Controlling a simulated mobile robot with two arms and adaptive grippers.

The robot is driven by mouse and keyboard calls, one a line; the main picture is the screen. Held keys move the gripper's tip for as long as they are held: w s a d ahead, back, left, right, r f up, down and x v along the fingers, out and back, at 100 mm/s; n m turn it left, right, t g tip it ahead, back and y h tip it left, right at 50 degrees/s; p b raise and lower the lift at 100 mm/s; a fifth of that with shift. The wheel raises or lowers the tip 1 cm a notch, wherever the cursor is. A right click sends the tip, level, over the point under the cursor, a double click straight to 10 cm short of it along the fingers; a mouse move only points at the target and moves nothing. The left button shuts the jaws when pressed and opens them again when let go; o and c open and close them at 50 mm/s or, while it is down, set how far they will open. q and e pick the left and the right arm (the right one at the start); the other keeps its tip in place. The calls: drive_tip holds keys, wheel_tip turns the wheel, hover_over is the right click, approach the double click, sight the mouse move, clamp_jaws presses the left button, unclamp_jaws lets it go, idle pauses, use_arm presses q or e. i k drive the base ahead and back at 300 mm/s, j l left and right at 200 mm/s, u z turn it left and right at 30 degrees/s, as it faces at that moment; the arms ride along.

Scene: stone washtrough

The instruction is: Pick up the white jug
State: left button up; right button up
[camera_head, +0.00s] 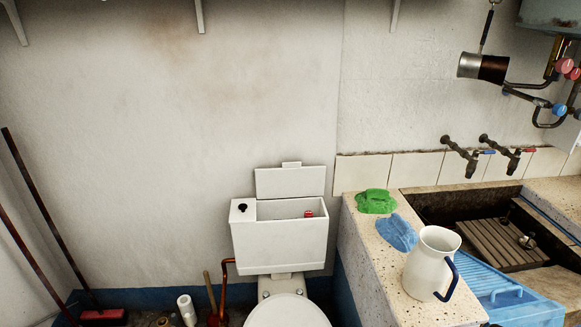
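The white jug (428,266) stands upright on the speckled stone ledge (372,264) at the left side of the washtrough. Its dark blue handle (449,280) faces the right and front, and its open mouth shows at the top. Neither my left nor my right gripper shows in the head view, and nothing touches the jug from above.
Green (376,201) and blue (397,233) cloths lie behind the jug. A blue ribbed plastic board (497,283) is close at its right, by the basin with a wooden slatted rack (499,243). Taps (461,157) stick out above. A toilet cistern (281,240) stands left.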

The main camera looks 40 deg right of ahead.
sight(430, 267)
drive_tip(key=z, duration=0.4)
drive_tip(key=k+z, duration=0.1)
drive_tip(key=z, duration=0.7)
drive_tip(key=l+z, duration=0.1)
drive_tip(key=z, duration=0.35)
drive_tip(key=k+l+z, duration=0.1)
drive_tip(key=z, duration=0.3)
drive_tip(key=i+j+u, duration=0.15)
drive_tip(key=u, duration=0.2)
drive_tip(key=i+u, duration=0.3)
drive_tip(key=j+u, duration=0.1)
drive_tip(key=u, duration=0.25)
drive_tip(key=z, duration=1.25)
drive_tip(key=i+j, duration=0.05)
